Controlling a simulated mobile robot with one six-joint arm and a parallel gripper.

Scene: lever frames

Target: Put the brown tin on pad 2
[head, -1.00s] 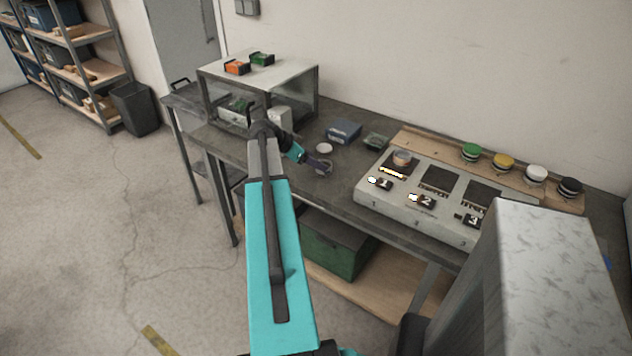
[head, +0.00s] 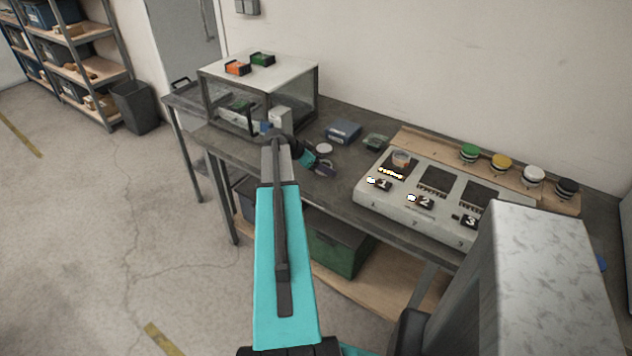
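A tin with a brownish top and pale side (head: 401,159) stands on the first, leftmost dark pad of the pale console (head: 400,207). Pad 2 (head: 435,181) is the middle dark square, behind the label "2", and is bare. My gripper (head: 325,168) is over the bench left of the console, apart from the tin. Its fingers are small and dark in this view, so I cannot tell whether they are open or shut. I see nothing clearly held in it.
Green (head: 469,153), yellow (head: 502,162), white (head: 534,175) and black (head: 566,188) tins stand on a wooden board behind the console. Pad 3 (head: 482,195) is bare. A blue box (head: 343,131) and a white disc (head: 324,148) lie near my gripper. A glass-sided cabinet (head: 300,85) stands left.

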